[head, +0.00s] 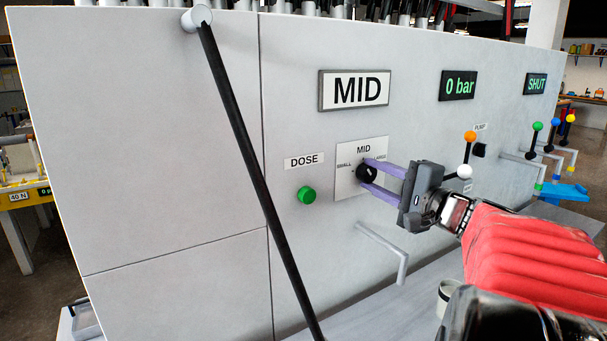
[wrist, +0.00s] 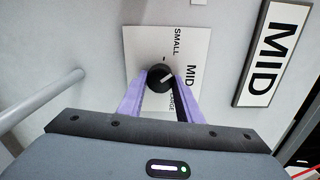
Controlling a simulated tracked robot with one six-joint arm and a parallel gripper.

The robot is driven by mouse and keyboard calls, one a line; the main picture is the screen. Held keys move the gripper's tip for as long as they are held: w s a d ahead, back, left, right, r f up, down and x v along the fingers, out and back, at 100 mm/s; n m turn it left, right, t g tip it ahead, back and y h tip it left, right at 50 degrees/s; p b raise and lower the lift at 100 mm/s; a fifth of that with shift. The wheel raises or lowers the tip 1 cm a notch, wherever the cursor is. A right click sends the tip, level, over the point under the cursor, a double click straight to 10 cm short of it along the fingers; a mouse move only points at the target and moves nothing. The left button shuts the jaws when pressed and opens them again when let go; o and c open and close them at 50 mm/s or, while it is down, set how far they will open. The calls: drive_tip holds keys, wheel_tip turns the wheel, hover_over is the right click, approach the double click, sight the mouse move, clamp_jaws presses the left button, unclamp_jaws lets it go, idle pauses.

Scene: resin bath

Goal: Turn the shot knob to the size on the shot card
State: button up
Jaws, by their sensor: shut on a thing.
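The shot card (head: 354,91) on the grey panel reads MID; it also shows in the wrist view (wrist: 269,55). Below it, a white plate (head: 346,183) bears the marks SMALL, MID and LARGE. The black shot knob (head: 367,173) sits on this plate. In the wrist view, the white line on the knob (wrist: 157,73) points roughly at the MID mark, tilted slightly towards SMALL. My gripper (head: 368,176) is shut on the knob, with one purple finger on each side of it.
A green DOSE button (head: 307,195) is left of the plate. A long black rod (head: 255,170) slants across the panel. Displays read 0 bar (head: 459,86) and SHUT (head: 535,85).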

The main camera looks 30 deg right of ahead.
drive_tip(key=m, duration=0.4)
drive_tip(key=shift+d+f+m, duration=0.1)
drive_tip(key=shift+f+m, duration=0.2)
drive_tip(key=shift+m, duration=0.1)
drive_tip(key=shift+f+m, duration=0.15)
drive_tip(key=shift+m, duration=1.25)
drive_tip(key=o, duration=0.7)
drive_tip(key=shift+c, duration=0.2)
drive_tip(key=o, duration=0.4)
drive_tip(key=shift+r, duration=0.2)
drive_tip(key=shift+s, duration=0.85)
drive_tip(key=s, duration=1.2)
drive_tip(key=shift+s+d, duration=0.1)
